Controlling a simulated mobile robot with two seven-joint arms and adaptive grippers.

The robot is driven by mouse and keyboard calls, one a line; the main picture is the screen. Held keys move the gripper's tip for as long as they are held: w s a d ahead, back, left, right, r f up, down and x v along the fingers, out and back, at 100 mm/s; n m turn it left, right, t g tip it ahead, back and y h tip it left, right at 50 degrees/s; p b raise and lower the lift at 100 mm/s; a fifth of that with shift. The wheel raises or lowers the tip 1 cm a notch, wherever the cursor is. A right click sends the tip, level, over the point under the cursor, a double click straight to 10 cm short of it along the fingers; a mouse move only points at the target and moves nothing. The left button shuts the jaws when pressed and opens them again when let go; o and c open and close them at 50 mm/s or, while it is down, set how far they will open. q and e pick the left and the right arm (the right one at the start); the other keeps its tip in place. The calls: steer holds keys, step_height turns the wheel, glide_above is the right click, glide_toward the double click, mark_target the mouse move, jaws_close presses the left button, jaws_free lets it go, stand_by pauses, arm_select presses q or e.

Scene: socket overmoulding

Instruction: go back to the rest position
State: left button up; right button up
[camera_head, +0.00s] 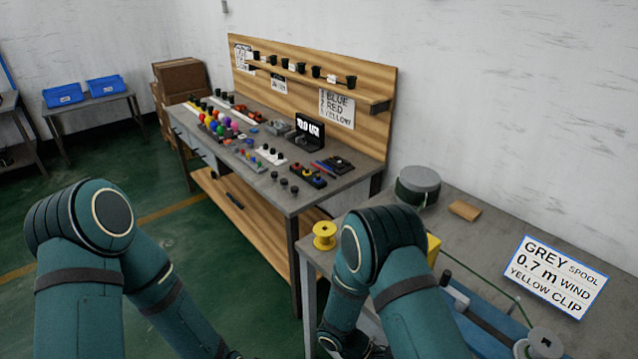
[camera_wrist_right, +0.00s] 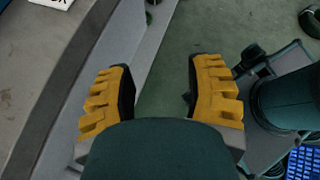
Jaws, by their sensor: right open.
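My right gripper (camera_wrist_right: 162,78) is open in the right wrist view, its two yellow ridged fingers apart with nothing between them. It hangs over the green floor beside the grey bench edge. In the head view my right arm (camera_head: 385,245) bends down at the near bench, and its gripper is mostly hidden at the bottom edge. My left arm (camera_head: 95,225) reaches down from the left, and its end runs out at the bottom of the head view. The jaws of my left gripper cannot be made out.
A workbench (camera_head: 310,200) with small coloured parts stands ahead. The near bench (camera_head: 470,215) holds a yellow spool (camera_head: 324,236), a grey round container (camera_head: 418,186), a wooden block (camera_head: 464,210) and a sign (camera_head: 556,277). The green floor (camera_head: 220,245) on the left is open.

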steer(key=s+a+f+m+y, duration=0.4)
steer(key=s+a+m+y, duration=0.25)
steer(key=y, duration=0.35)
steer(key=w+r+m+t+y, duration=0.1)
steer(key=m+t, duration=0.1)
steer(key=m, duration=0.1)
steer(key=w+r+m+t+y, duration=0.1)
steer(key=m+t, duration=0.2)
steer(key=w+a+r+m+t+y, duration=0.1)
steer(key=w+m+t, duration=0.1)
steer(key=m, duration=0.1)
steer(key=shift+w+a+r+y, duration=0.1)
steer(key=shift+r+y, duration=0.2)
steer(key=shift+r, duration=0.1)
